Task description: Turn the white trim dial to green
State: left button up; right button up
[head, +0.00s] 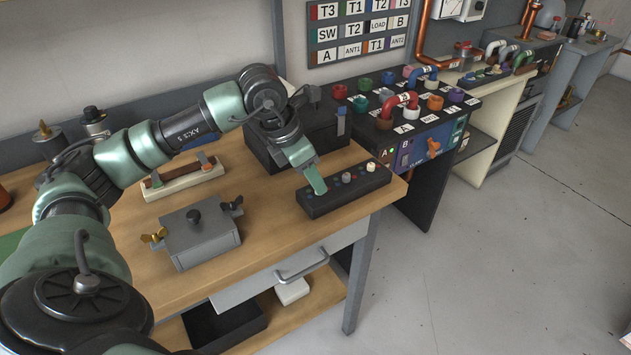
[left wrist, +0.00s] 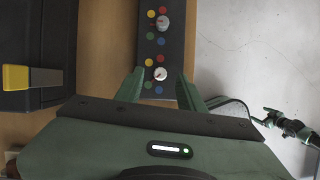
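A dark strip panel (head: 345,195) with small dials and coloured dots lies along the table's right part. In the head view a pale dial (head: 371,167) and a grey dial (head: 346,177) show on it. My left gripper (head: 318,186) is over the panel's left end and hides what is under it. In the left wrist view its fingers (left wrist: 160,82) are apart, with a light dial (left wrist: 160,74) between them in the picture; contact cannot be told. A greyer dial (left wrist: 162,22) sits farther up. Dots around the dials are red, yellow, blue and green. My right gripper (left wrist: 270,117) shows small.
A grey box with wing nuts (head: 200,235) stands left of the panel. A black case (head: 290,145) stands behind it; a white-based tray (head: 183,180) lies farther left. A rack with coloured sockets (head: 425,125) stands right of the table.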

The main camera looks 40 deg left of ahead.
pick_arm(q)
jog(key=v, duration=0.6)
jog(key=shift+f, duration=0.15)
dwell(0.3)
